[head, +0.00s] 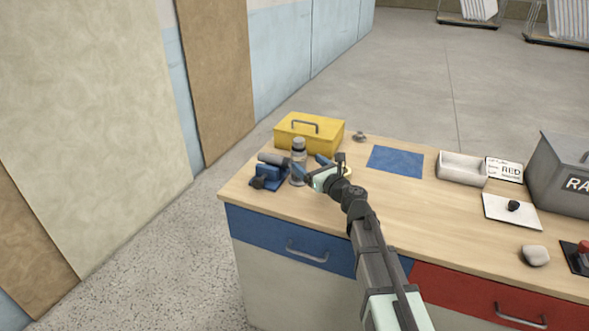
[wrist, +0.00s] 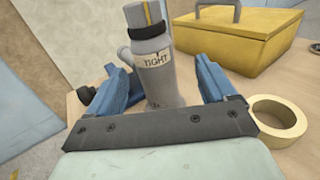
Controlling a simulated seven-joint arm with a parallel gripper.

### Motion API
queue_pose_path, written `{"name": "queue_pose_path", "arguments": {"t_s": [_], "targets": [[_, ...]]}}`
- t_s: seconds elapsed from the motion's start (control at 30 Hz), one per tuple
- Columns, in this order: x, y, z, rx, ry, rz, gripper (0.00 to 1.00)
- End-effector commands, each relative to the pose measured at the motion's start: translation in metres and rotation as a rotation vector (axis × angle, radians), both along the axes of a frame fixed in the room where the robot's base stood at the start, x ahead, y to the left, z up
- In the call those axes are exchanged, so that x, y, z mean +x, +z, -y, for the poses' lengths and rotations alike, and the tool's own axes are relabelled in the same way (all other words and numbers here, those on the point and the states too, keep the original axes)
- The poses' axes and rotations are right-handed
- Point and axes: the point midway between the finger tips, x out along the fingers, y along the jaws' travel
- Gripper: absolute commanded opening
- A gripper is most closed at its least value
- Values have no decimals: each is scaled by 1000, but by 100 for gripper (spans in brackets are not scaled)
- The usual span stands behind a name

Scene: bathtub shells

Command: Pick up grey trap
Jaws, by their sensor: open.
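The grey trap (wrist: 155,62) stands upright on the bench, a bottle-shaped body with a paler neck, a yellow stripe near its top and a label reading "TIGHT". In the head view the trap (head: 298,158) stands at the left end of the bench, in front of the yellow box. My gripper (wrist: 163,78) is open, with one blue finger to each side of the trap's body. Gaps show between the fingers and the trap in the wrist view. In the head view my gripper (head: 311,169) is just right of the trap. The trap's base is partly hidden.
A blue holder (head: 268,177) with a grey cylinder stands close left of the trap. A yellow toolbox (head: 310,133) is behind it. A pale tape roll (wrist: 277,120) lies right of my gripper. A blue mat (head: 396,161) and white tray (head: 462,167) lie farther right.

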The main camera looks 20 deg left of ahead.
Motion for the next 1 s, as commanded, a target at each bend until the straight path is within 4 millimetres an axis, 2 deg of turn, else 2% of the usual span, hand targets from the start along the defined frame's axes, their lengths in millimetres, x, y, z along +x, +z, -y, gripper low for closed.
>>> {"name": "queue_pose_path", "arguments": {"t_s": [0.27, 0.57, 0.83, 1.0], "targets": [[7, 0, -15, 0, 1, 0, 84], [25, 0, -48, -1, 0, 1, 84], [25, 0, -51, -1, 0, 1, 84], [25, 0, -51, -1, 0, 1, 70]]}}
